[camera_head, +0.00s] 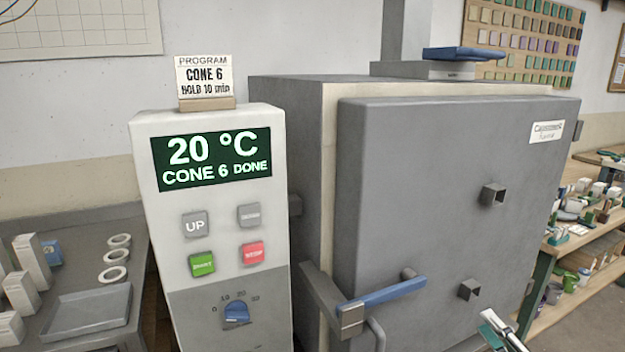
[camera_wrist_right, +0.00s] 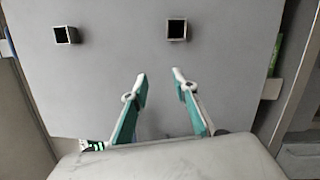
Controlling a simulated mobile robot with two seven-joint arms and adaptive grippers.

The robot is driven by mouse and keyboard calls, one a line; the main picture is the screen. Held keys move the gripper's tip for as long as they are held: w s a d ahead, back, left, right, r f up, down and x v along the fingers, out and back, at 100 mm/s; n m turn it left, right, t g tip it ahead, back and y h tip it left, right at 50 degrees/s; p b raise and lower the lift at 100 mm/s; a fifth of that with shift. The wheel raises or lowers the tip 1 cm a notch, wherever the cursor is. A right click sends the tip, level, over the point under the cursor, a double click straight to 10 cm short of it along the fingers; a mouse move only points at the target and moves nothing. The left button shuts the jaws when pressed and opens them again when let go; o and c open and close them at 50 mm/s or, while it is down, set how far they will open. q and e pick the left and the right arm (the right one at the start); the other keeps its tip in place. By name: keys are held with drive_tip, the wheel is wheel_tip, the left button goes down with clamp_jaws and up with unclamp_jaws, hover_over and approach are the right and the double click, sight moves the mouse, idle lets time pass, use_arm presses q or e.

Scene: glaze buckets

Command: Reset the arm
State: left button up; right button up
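My right gripper (camera_head: 500,330) shows at the bottom right of the head view, in front of the kiln door (camera_head: 430,200). In the right wrist view my right gripper (camera_wrist_right: 160,78) has its two fingers apart with nothing between them. The grey kiln door (camera_wrist_right: 110,85) fills the background there, with two square peepholes, a left one (camera_wrist_right: 66,34) and a right one (camera_wrist_right: 177,30). My left gripper is not in the head view.
The control box (camera_head: 215,220) stands left of the kiln and reads 20 °C, CONE 6 DONE. A blue-handled latch (camera_head: 380,297) sticks out at the door's lower left. A grey table (camera_head: 70,235) is at left; loaded shelves (camera_head: 590,245) are at right.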

drive_tip(key=s+a+f+m+g, duration=0.2)
drive_tip(key=s+a+f+m, duration=0.4)
drive_tip(key=f, duration=0.3)
drive_tip(key=s+a+f+m+g, duration=0.3)
drive_tip(key=s+a+f+m, duration=0.3)
drive_tip(key=s+f, duration=0.2)
drive_tip(key=s+a+f+m+g+h, duration=0.1)
drive_tip(key=s+a+f+m+g, duration=0.1)
drive_tip(key=s+a+f+m, duration=0.4)
wheel_tip(320, 180, down, 5)
drive_tip(key=shift+s+a+r+g, duration=0.15)
drive_tip(key=shift+s+a+g, duration=0.25)
drive_tip(key=shift+s, duration=0.1)
idle(1.0)
